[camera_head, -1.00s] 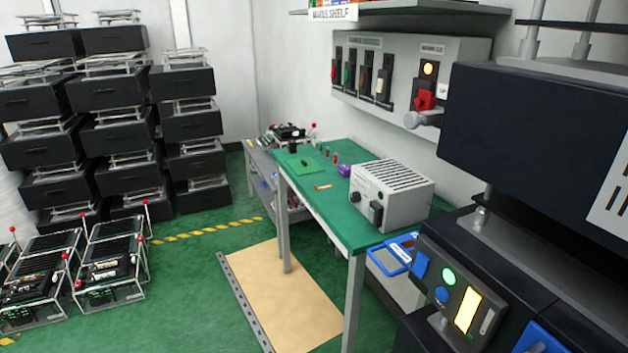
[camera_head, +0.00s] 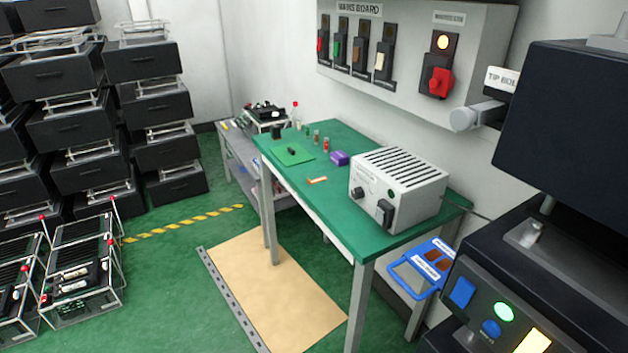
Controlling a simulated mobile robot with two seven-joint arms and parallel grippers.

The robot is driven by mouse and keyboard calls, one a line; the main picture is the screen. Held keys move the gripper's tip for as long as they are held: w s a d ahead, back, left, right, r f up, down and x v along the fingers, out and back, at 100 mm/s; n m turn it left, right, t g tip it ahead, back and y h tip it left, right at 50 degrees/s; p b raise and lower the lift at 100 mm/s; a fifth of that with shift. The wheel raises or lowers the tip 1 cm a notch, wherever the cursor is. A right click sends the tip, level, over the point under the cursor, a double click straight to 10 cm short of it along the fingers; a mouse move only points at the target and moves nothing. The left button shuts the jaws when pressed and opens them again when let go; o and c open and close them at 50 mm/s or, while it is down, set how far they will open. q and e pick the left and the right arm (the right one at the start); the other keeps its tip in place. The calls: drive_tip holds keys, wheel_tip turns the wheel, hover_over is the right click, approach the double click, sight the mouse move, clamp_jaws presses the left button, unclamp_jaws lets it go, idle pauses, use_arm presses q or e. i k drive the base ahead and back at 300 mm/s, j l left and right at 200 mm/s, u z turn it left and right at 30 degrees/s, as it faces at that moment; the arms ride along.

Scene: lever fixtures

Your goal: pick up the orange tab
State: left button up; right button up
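A small orange tab (camera_head: 317,180) lies flat on the green table top (camera_head: 340,217), near its left edge. It is to the left of the grey slotted box and in front of the purple block. Neither of my grippers shows in the head view.
A grey slotted box (camera_head: 398,190), a purple block (camera_head: 340,158) and a green mat (camera_head: 293,153) are on the table. A black machine (camera_head: 590,180) stands at the right.

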sight(312, 182)
drive_tip(key=i+j+z, duration=0.1)
drive_tip(key=z, duration=0.25)
drive_tip(key=i+j+z, duration=0.15)
drive_tip(key=z, duration=0.2)
drive_tip(key=i+j+z, duration=0.1)
drive_tip(key=j+z, duration=0.25)
drive_tip(key=i+j+z, duration=0.15)
drive_tip(key=j, duration=0.25)
drive_tip(key=i+j+z, duration=0.1)
drive_tip(key=j, duration=0.25)
drive_tip(key=i+j, duration=0.1)
drive_tip(key=j, duration=0.35)
drive_tip(key=i+j, duration=0.15)
drive_tip(key=j, duration=0.25)
